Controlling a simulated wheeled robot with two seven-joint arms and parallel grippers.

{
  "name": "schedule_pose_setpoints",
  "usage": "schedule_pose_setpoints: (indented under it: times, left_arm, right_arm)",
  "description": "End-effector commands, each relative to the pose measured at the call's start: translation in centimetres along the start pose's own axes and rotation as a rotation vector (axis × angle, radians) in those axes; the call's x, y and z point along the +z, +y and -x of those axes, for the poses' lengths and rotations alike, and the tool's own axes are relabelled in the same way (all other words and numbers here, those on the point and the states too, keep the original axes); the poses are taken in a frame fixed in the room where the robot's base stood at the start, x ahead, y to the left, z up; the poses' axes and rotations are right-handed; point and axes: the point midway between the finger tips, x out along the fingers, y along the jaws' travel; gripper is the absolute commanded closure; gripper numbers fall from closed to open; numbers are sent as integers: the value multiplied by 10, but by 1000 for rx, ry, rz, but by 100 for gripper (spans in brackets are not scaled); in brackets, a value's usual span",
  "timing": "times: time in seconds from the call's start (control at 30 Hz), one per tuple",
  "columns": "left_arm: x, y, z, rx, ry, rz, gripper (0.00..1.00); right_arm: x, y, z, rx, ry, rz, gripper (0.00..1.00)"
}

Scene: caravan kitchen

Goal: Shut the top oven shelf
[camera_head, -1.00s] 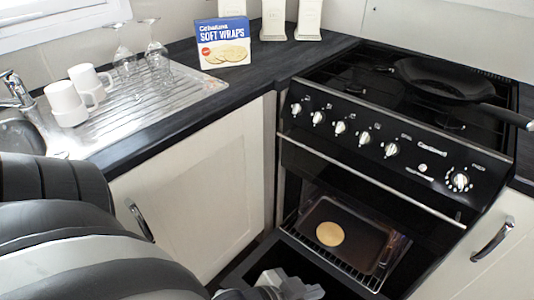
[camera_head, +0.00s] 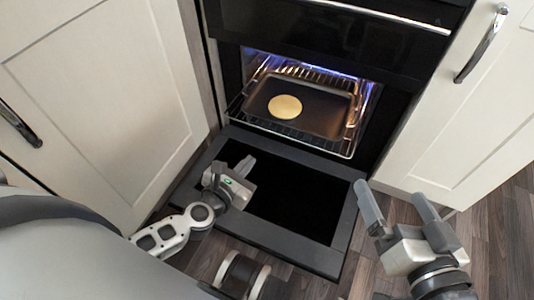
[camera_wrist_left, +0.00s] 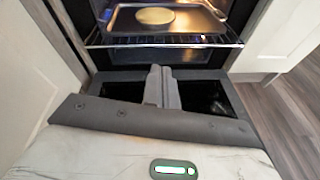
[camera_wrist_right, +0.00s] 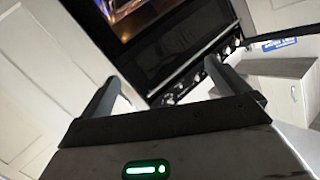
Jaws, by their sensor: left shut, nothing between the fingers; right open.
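The oven's wire shelf (camera_head: 336,141) is pulled partly out of the lit oven cavity. A dark baking tray (camera_head: 325,112) with a round flat wrap (camera_head: 285,106) lies on it. The shelf (camera_wrist_left: 215,40) also shows in the left wrist view. The oven door (camera_head: 345,225) is folded down, open. My left gripper (camera_head: 247,166) is shut and empty, above the open door, in front of and below the shelf, not touching it. My right gripper (camera_head: 397,200) is open and empty, right of the door, with its fingers pointing up toward the oven.
Cream cupboard doors with metal handles stand on both sides, the left one (camera_head: 100,100) and the right one (camera_head: 465,130). A chrome bar handle (camera_head: 385,15) crosses the front above the cavity. Bare wooden floor (camera_head: 500,235) shows at the right.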

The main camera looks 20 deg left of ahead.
Motion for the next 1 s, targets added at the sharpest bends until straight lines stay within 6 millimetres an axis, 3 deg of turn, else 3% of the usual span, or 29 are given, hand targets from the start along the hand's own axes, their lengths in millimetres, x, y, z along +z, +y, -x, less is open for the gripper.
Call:
schedule_pose_setpoints:
  times: [0.03, 0.2, 0.37, 0.8, 1.0]
  left_arm:
    - [-17, 1, -6, 18, 17, 80, 100]
    - [-29, 6, -12, 49, 45, 219, 100]
    - [-29, 7, -32, 50, 45, 226, 100]
    - [-30, 12, -121, 48, 43, 223, 100]
    - [-24, 14, -142, 48, 45, 222, 100]
  right_arm:
    - [9, -1, -1, -14, 6, -2, 0]
    - [10, -7, 0, -34, 16, -8, 0]
    - [8, -8, 0, -44, 27, -22, 0]
    - [1, -15, -1, -111, 110, -106, 0]
    - [-13, -13, -4, -118, 179, -31, 0]
